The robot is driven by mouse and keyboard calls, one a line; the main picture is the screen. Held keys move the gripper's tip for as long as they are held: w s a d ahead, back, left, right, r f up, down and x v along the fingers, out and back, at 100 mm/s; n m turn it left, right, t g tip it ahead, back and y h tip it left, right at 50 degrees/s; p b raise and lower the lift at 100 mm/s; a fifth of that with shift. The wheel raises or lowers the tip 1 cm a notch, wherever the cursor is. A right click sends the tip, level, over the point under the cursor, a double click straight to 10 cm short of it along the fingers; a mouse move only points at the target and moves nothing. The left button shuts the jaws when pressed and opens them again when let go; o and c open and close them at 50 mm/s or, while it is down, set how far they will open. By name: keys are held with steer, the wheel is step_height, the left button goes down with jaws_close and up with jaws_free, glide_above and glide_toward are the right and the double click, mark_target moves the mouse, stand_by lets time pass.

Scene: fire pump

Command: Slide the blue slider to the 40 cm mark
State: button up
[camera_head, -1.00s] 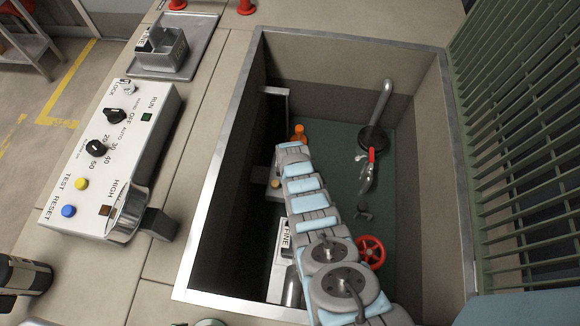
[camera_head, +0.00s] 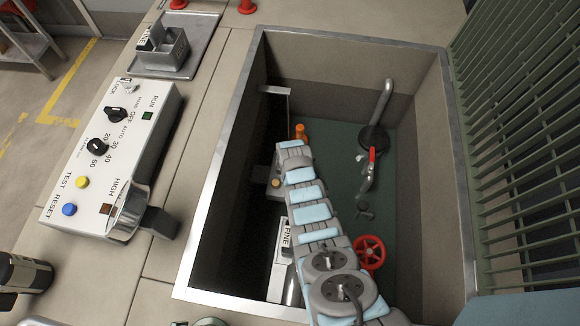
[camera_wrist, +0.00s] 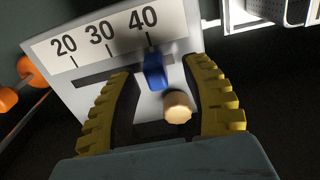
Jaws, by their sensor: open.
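In the wrist view, the blue slider (camera_wrist: 154,72) stands on a slot in a pale panel (camera_wrist: 72,98). It is just below the tick of the 40 mark (camera_wrist: 143,17), at the right part of the scale. My gripper (camera_wrist: 162,68) is open, its yellow ridged fingers on either side of the slider, with gaps to both. A round tan knob (camera_wrist: 177,107) sits below the slider, also between the fingers. In the head view my arm reaches into the pit; the slider and fingers cannot be made out there.
The pit (camera_head: 420,110) has a metal rim. Inside are a red handwheel (camera_head: 369,252), a red-handled valve (camera_head: 371,165) and an orange part (camera_head: 300,131). A control box (camera_head: 110,160) stands left of the pit, and a green grille (camera_head: 520,150) right.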

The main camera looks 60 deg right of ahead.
step_height(320, 180, up, 10)
steer(key=shift+r, duration=0.15)
stand_by(0.8)
stand_by(0.7)
